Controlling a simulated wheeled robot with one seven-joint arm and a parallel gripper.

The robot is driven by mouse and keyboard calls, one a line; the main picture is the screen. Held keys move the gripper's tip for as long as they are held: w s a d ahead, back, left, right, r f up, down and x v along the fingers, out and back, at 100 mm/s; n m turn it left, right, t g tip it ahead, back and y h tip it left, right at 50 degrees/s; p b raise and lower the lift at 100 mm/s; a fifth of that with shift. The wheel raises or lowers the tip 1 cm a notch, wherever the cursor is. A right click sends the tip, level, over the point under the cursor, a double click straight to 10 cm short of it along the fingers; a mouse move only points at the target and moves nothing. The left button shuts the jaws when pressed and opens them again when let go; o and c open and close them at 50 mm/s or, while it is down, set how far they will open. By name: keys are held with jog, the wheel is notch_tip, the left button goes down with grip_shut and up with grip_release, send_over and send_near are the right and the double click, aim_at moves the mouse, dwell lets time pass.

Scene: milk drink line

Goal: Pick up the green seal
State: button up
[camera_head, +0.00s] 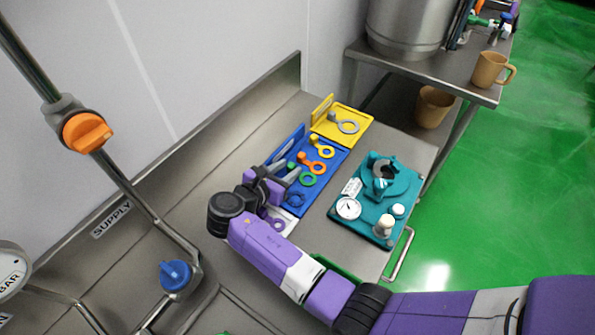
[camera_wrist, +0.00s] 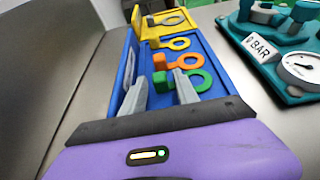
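The green seal (camera_head: 307,180) is a ring with a small tab, lying on a blue tray (camera_head: 322,178). In the wrist view its ring (camera_wrist: 205,82) shows to the right of my right finger, and its green tab shows between my two fingers. My gripper (camera_wrist: 160,76) is open, with its fingers apart on either side of the tab. It also shows in the head view (camera_head: 287,170), low over the tray. I cannot tell whether the fingers touch the seal.
An orange seal (camera_head: 316,165) lies just beyond the green one, then a yellow seal (camera_head: 323,148). A blue seal (camera_head: 294,200) lies nearer. A yellow tray (camera_head: 355,117) with a grey ring adjoins. A teal gauge fixture (camera_head: 369,215) stands to the right.

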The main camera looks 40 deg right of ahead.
grip_shut()
